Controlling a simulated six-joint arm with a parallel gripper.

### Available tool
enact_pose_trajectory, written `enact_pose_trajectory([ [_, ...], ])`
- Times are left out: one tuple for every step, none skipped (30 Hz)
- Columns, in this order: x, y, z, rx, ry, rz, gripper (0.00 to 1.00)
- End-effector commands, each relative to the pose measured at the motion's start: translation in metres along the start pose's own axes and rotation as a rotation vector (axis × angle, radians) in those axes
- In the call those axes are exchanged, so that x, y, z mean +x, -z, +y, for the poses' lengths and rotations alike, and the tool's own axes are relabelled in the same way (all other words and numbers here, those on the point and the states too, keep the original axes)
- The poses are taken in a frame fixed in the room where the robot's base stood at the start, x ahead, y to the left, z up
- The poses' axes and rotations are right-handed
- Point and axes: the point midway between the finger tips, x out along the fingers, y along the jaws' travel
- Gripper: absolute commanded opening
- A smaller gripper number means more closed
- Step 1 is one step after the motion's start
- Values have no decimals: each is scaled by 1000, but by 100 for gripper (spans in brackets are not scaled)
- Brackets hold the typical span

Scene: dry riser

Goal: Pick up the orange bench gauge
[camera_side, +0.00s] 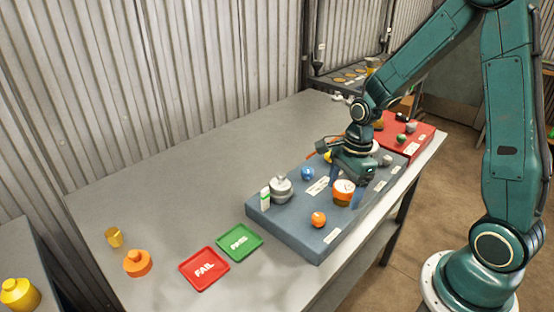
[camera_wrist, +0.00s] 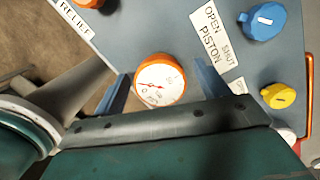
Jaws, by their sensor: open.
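The orange bench gauge (camera_side: 343,193) has an orange rim and a white dial. It stands on the blue-grey panel block (camera_side: 290,229), below my gripper (camera_side: 349,186) in the side view. In the wrist view the gauge (camera_wrist: 161,83) shows its dial and red needle face-on. The blue fingers of my gripper (camera_wrist: 163,88) are apart, one to each side of the gauge. I cannot tell whether they touch it. Its far side and base are partly hidden.
A blue knob (camera_side: 307,173), an orange knob (camera_side: 318,219) and a silver vessel (camera_side: 281,190) stand on the block near the gauge. A yellow knob (camera_wrist: 279,96) shows in the wrist view. Red FAIL (camera_side: 204,269) and green PASS (camera_side: 239,242) trays lie left of the block.

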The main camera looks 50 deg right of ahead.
Motion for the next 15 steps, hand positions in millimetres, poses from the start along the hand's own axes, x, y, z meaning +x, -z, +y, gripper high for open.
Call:
enact_pose_trajectory([
  [0,0,0,0,0,0,74],
  [0,0,0,0,0,0,74],
  [0,0,0,0,0,0,74],
  [0,0,0,0,0,0,74],
  [0,0,0,0,0,0,74],
  [0,0,0,0,0,0,66],
  [0,0,0,0,0,0,60],
  [0,0,0,0,0,0,55],
  [0,0,0,0,0,0,47],
  [0,0,0,0,0,0,41],
  [0,0,0,0,0,0,35],
  [0,0,0,0,0,0,27],
  [0,0,0,0,0,0,21],
  [0,0,0,0,1,0,20],
  [0,0,0,0,1,0,20],
])
